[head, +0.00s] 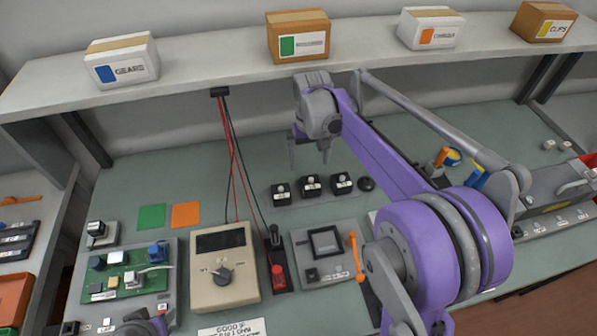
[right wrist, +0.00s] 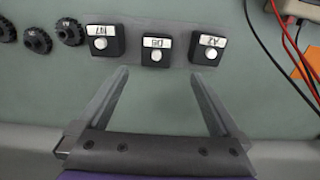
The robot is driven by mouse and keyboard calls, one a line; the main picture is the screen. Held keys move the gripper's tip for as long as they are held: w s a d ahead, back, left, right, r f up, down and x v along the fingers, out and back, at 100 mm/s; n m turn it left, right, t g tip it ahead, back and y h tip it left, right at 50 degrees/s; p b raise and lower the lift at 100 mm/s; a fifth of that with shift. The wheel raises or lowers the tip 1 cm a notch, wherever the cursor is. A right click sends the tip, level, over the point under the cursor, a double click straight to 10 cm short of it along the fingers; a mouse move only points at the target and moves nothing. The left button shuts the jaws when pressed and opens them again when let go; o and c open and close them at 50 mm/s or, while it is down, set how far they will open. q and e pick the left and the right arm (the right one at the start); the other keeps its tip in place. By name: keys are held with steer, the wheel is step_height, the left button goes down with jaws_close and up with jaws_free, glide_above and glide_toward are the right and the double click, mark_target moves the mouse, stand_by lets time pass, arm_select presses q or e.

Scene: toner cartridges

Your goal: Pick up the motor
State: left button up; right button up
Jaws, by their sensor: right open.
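Three small black blocks with silver round tops and white labels stand in a row on a grey strip: left (head: 281,192), middle (head: 311,186) and right (head: 341,182). They look like motors, but I cannot tell which one the task means. The right wrist view shows them the other way round: one at left (right wrist: 101,45), one in the middle (right wrist: 156,52), one at right (right wrist: 208,50). My right gripper (head: 309,156) is open and empty, on the far side of the row. Its fingertips (right wrist: 160,74) are apart from the blocks. My left gripper's fingers are not visible.
Black gears (right wrist: 69,31) lie beside the row. A beige meter (head: 223,268) with red and black leads stands nearer. A green circuit board (head: 122,275) is at the left. A shelf (head: 200,75) with boxes overhangs the back. Bare bench (head: 180,170) lies left of the gripper.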

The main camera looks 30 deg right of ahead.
mark_target(311, 179)
steer(key=f, duration=0.2)
steer(key=s+f, duration=0.1)
steer(key=f, duration=0.1)
steer(key=shift+f, duration=0.3)
steer(key=f, duration=0.5)
steer(key=shift+w+d+f, duration=0.1)
steer(key=shift+d+f, duration=0.15)
steer(key=shift+f, duration=0.1)
steer(key=shift+r, duration=0.1)
steer(key=c, duration=1.4)
